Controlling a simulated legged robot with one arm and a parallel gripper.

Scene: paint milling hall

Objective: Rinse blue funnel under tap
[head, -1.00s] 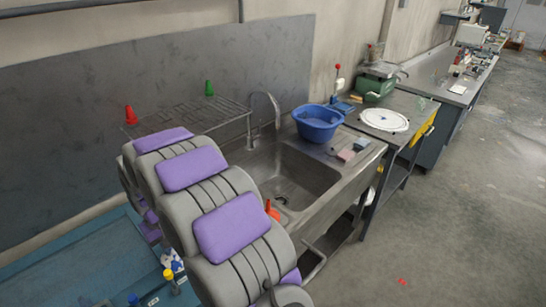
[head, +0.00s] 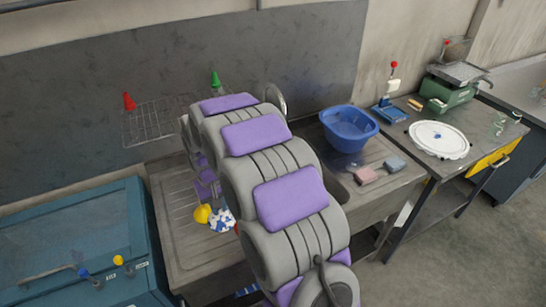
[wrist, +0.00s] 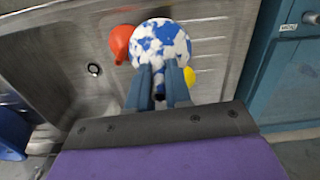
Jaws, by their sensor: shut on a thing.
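The blue funnel, mottled with white, shows its round mouth in the wrist view (wrist: 160,38) and a part beside my arm in the head view (head: 221,219). My gripper (wrist: 158,76) is shut on its narrow end. The funnel is over the area between sink basin and left drainboard; its height is unclear. The tap (head: 282,98) shows only as a curved top behind my arm. The sink basin (wrist: 75,45), with its drain, shows in the wrist view; my arm mostly hides it in the head view.
A red funnel (wrist: 122,42) and a yellow one (head: 203,213) are close beside the held funnel. A wire rack (head: 155,122) is on the wall. A teal cabinet (head: 75,235) stands left.

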